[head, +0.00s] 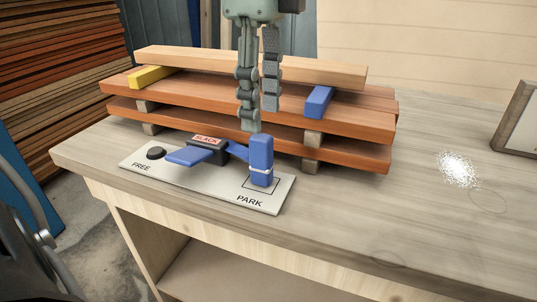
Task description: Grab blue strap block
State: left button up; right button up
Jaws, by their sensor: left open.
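An upright blue block (261,155) with a white band near its foot stands at the PARK mark of a pale panel (225,200). A blue strap-like piece (197,157) runs left from it, past a dark box with a red SLACK label (207,140). My left gripper (259,116) points down from above, its fingers apart and empty. In the picture its fingertips are just above the blue block, in front of the stacked boards; the exact depth gap is hard to tell. My right gripper is not in view.
Stacked wooden boards (340,122) lie behind the panel, with a yellow block (152,77) and another blue block (318,102) between them. A black knob (155,153) is near FREE. The workbench (420,225) is clear to the right, up to a framed item (518,120).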

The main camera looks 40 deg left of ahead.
aim_at(261, 135)
pick_arm(q)
jog(key=f, duration=0.5)
jog(key=shift+s+f, duration=0.2)
jog(key=shift+f, duration=0.05)
grip_shut()
